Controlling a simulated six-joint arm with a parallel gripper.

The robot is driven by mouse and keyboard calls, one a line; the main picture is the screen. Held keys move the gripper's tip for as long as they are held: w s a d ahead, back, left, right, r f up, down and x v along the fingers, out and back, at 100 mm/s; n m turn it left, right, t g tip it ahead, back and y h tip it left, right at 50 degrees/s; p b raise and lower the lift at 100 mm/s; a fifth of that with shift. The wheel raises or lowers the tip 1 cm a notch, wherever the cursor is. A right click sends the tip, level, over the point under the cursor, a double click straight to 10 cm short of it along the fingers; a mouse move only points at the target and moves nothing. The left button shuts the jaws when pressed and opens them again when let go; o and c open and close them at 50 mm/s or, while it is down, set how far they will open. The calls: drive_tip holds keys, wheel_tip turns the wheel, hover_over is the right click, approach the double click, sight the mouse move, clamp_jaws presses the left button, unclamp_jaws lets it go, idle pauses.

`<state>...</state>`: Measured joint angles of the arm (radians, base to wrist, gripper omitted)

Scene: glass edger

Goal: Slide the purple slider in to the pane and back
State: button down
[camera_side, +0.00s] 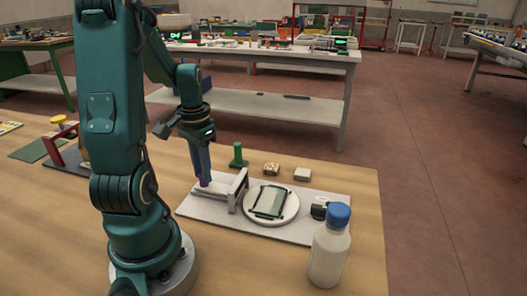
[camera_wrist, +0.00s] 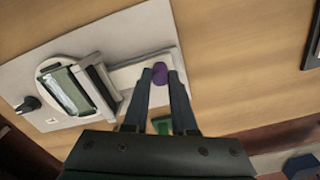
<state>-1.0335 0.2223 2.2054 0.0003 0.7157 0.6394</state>
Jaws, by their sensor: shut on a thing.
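The purple slider (camera_wrist: 161,76) shows as a round purple knob between my fingertips in the wrist view. My gripper (camera_wrist: 160,73) is shut on it; in the side view my gripper (camera_side: 203,178) points down at the left part of the white base plate. The pane (camera_side: 270,202) lies on a round white disc (camera_side: 289,215), to the right of the slider's light grey frame (camera_side: 237,190). In the wrist view the pane (camera_wrist: 67,92) is left of the slider, with the frame between them. The slider's lower part is hidden.
A white bottle with a blue cap (camera_side: 330,250) stands at the front right of the base plate (camera_side: 200,210). A green upright piece (camera_side: 238,156) and two small blocks (camera_side: 271,169) (camera_side: 302,174) are behind it. A small black part (camera_side: 319,208) sits right of the disc.

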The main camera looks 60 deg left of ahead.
drive_tip(key=shift+s+a, duration=0.25)
drive_tip(key=c, duration=0.7)
unclamp_jaws()
drive_tip(key=shift+r, duration=2.6)
drive_tip(key=shift+w+d, duration=0.1)
drive_tip(key=shift+w, duration=0.05)
